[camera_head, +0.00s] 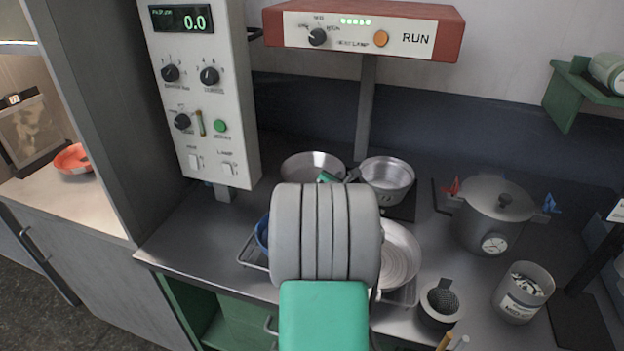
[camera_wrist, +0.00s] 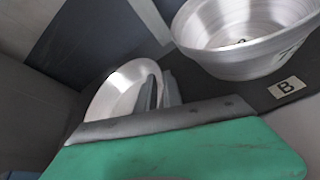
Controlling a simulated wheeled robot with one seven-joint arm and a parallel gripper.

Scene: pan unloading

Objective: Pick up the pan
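A shallow silver pan (camera_head: 308,163) sits at the back of the steel counter in the head view. It also shows in the wrist view (camera_wrist: 112,94), left of centre. My gripper (camera_wrist: 160,84) has its grey fingers in front of the pan's right side in the wrist view. The fingers are close together there, and I cannot tell whether they touch or hold the pan. The pan's handle is not clearly seen. In the head view my arm covers most of the gripper; a bit of green and grey shows beside the pan.
A deeper silver pot (camera_head: 386,176) stands right of the pan, near a label B (camera_wrist: 287,87). A rack (camera_head: 252,252) with a white plate (camera_head: 400,255) is partly behind my arm. A lidded cooker (camera_head: 492,222) and a canister (camera_head: 522,293) stand right. A control panel (camera_head: 200,90) rises left.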

